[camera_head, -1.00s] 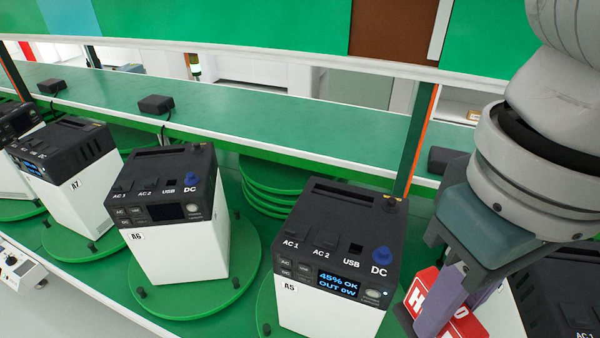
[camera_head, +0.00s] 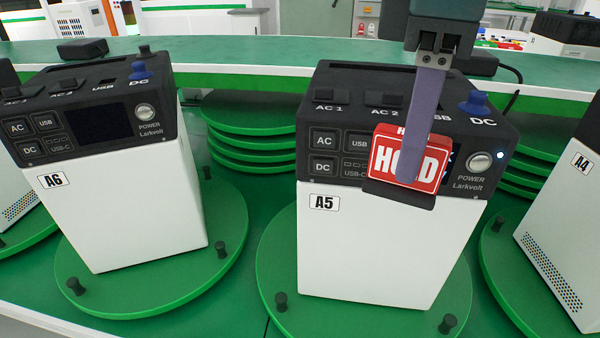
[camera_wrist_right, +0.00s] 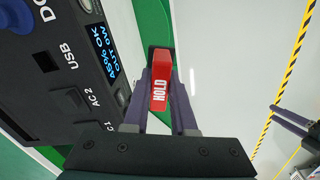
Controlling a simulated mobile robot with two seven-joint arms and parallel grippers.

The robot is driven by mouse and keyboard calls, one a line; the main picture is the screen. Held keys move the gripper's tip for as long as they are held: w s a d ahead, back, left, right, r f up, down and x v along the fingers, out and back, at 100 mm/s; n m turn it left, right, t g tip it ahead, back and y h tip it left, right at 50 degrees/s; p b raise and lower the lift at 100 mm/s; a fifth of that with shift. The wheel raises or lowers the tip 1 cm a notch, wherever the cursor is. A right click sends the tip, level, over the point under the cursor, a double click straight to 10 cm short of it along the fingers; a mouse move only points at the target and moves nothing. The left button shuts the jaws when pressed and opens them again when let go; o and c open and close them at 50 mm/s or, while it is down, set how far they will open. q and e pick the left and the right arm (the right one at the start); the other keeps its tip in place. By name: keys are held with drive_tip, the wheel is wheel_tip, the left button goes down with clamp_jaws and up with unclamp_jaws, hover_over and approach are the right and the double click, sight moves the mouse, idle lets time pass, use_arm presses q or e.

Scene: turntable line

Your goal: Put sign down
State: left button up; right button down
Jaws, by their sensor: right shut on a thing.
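The red sign with white HOLD lettering (camera_head: 385,162) has a dark base along its lower edge. My right gripper (camera_head: 408,172) points down and is shut on the sign, in front of the upper front panel of power station A5 (camera_head: 380,240). In the head view the sign hides most of A5's display. In the right wrist view the sign (camera_wrist_right: 160,84) sits between the two purple fingers, and a gap shows between it and A5's panel (camera_wrist_right: 75,85). There the display reads 45% OK, OUT 0W.
A5 stands on a green turntable (camera_head: 280,262). Power station A6 (camera_head: 125,205) stands on another turntable to the left, and A4 (camera_head: 560,235) is at the right edge. Stacked green discs (camera_head: 250,130) lie behind, before a raised green shelf (camera_head: 240,52).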

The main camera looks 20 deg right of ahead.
use_arm(q)
wheel_tip(320, 180, down, 20)
drive_tip(key=b, duration=1.6)
drive_tip(key=shift+r+b, duration=0.2)
drive_tip(key=shift+b, duration=0.1)
use_arm(e)
drive_tip(key=shift+w+d+f+n, duration=0.1)
drive_tip(key=shift+w+f+n, duration=0.35)
drive_tip(key=shift+f, duration=5.45)
drive_tip(key=shift+w+d+f+n, duration=0.1)
drive_tip(key=shift+w+f+n, duration=0.4)
drive_tip(key=shift+f, duration=5.35)
drive_tip(key=shift+w+d+f+n, duration=0.1)
drive_tip(key=shift+w+f+n, duration=0.35)
drive_tip(key=shift+f, duration=5.45)
use_arm(q)
drive_tip(key=shift+a, duration=0.1)
use_arm(e)
drive_tip(key=shift+s+f, duration=0.15)
use_arm(q)
drive_tip(key=shift+a, duration=0.1)
use_arm(e)
drive_tip(key=c, duration=0.7)
unclamp_jaws()
drive_tip(key=shift+c, duration=0.2)
